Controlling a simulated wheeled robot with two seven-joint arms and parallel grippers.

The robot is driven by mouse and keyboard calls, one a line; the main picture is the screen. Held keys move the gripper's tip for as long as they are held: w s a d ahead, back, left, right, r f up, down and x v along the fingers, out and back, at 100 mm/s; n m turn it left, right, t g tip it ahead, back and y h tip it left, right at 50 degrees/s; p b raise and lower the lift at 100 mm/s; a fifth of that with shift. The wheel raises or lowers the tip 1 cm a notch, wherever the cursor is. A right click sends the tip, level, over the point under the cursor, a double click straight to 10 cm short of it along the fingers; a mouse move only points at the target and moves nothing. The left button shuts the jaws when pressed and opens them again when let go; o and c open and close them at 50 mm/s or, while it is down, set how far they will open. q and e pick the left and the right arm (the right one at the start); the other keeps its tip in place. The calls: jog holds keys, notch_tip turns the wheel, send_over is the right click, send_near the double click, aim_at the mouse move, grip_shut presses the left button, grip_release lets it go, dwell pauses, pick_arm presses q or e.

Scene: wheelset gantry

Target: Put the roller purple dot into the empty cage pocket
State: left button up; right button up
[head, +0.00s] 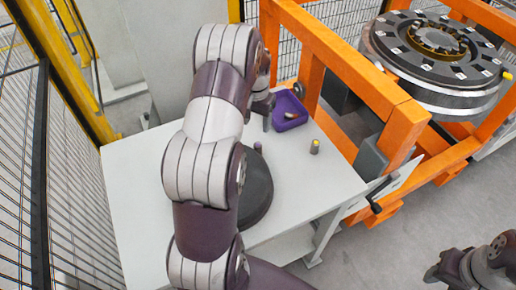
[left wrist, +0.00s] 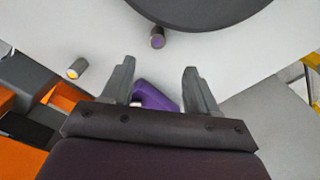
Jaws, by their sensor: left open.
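The roller with the purple dot (head: 258,148) stands on the grey table beside the dark round disc; it also shows in the left wrist view (left wrist: 157,38), its purple top facing me. My left gripper (left wrist: 157,82) is open and empty, its fingers spread, with the roller beyond the fingertips and touching neither. In the head view my left arm hides most of this gripper. The round cage (head: 437,40) lies on the big wheel unit in the orange gantry at the upper right. Which pocket is empty is too small to tell. My right arm shows at the lower right; its jaws are unclear.
A roller with a yellow dot (head: 315,147) stands on the table (head: 135,190). A purple tray (head: 291,112) holds a small pale piece. The dark disc (head: 257,190) is partly behind my arm. Orange beams (head: 345,65) stand between table and cage. A mesh fence (head: 30,180) is at left.

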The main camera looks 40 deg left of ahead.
aim_at(258, 144)
pick_arm(q)
notch_tip(258, 144, down, 12)
jog(key=shift+w+d+f+p, duration=0.15)
jog(key=shift+f+p, duration=0.1)
jog(key=shift+p, duration=0.85)
grip_shut()
